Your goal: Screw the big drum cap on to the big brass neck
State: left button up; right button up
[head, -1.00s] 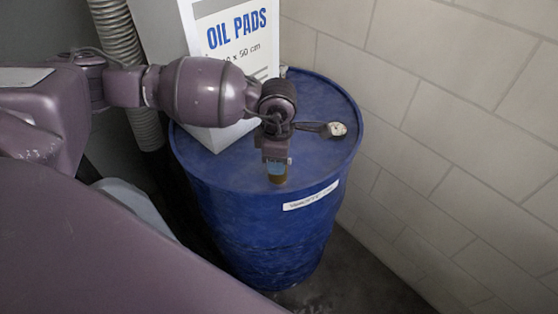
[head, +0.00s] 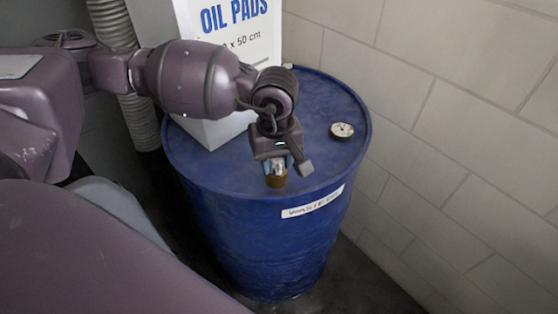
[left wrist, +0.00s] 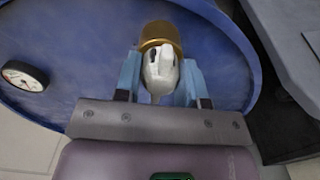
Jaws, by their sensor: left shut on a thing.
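The big drum cap (left wrist: 159,72) is pale grey-white with a raised grip. My left gripper (head: 274,165) is shut on it, with a blue fingertip on each side. The cap also shows as a small pale patch between the fingers in the head view (head: 276,169). The big brass neck (head: 277,181) stands near the front rim of the drum top, directly below the cap. In the left wrist view the brass neck (left wrist: 160,34) shows just beyond the cap. I cannot tell whether the threads are engaged. My right gripper is not in view.
The blue drum (head: 262,235) carries a white label (head: 312,203). A round gauge (head: 342,130) is on its top, right of my gripper. A white oil pads box (head: 240,50) stands at the back. A block wall (head: 455,130) is close on the right.

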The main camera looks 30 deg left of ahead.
pick_arm(q)
jog(key=shift+m+b, duration=0.35)
jog(key=shift+m, duration=0.65)
jog(key=shift+r+m, duration=0.15)
jog(key=shift+m, duration=0.15)
jog(key=o, duration=1)
jog(key=shift+c, duration=0.2)
jog(key=shift+o, duration=0.7)
